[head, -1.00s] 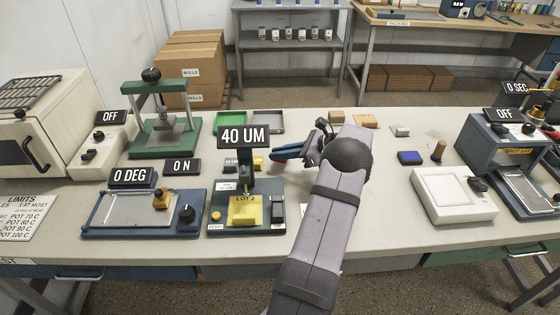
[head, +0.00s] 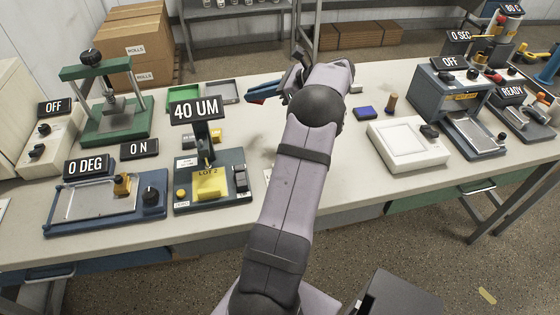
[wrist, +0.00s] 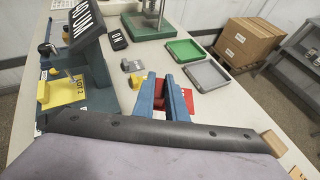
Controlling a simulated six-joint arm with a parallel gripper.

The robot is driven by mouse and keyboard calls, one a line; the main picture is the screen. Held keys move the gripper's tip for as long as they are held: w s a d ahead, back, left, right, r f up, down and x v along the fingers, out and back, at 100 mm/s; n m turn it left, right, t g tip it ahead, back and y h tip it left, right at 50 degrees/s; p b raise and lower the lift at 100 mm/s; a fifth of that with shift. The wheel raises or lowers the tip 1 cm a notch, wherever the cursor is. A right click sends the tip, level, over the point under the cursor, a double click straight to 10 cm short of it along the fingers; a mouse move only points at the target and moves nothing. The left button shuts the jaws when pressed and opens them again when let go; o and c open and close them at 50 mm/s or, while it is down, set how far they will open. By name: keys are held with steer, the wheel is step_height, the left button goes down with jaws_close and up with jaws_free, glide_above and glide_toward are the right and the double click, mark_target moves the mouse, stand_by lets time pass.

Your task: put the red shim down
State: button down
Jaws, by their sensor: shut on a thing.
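My gripper (wrist: 162,96) is shut on the red shim (wrist: 187,101), which shows as a flat red piece between and beside the blue fingers in the wrist view. Part of the shim is hidden by the fingers. In the head view my gripper (head: 266,93) is above the back of the bench, right of the grey tray. The green tray (wrist: 185,51) and the grey tray (wrist: 206,77) lie beyond the fingertips in the wrist view. I cannot tell how high the shim is above the bench.
The gauge (head: 222,204) reading 40 UM holds a yellow LOT 2 block (head: 210,183). Small grey and yellow pieces (wrist: 133,68) lie behind it. A green press (head: 112,122) stands at the back left. A blue block (head: 363,113) and a white device (head: 407,145) are to the right.

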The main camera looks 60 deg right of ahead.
steer(key=s+d+r+m+h+p, duration=0.1)
steer(key=s+r+m+h+p, duration=0.15)
steer(key=s, duration=0.55)
steer(key=s+d+r+m+h+p, duration=0.15)
steer(key=s+r, duration=0.25)
steer(key=s, duration=0.4)
steer(key=s+a+f+n+y+p, duration=0.1)
steer(key=a+f+n+y, duration=0.2)
steer(key=a, duration=0.5)
steer(key=s+a+f+n+y, duration=0.2)
steer(key=a+f, duration=0.1)
steer(key=a, duration=0.5)
steer(key=shift+g, duration=0.3)
steer(key=shift+w+f+p, duration=0.15)
steer(key=shift+f+p, duration=0.4)
steer(key=shift+f, duration=1.8)
steer(key=shift+w+f+p, duration=0.15)
steer(key=shift+f+p, duration=0.35)
steer(key=shift+f, duration=1.8)
steer(key=shift+a+f, duration=0.1)
steer(key=shift+f, duration=0.15)
steer(key=shift+f, duration=0.55)
steer(key=shift+b, duration=0.3)
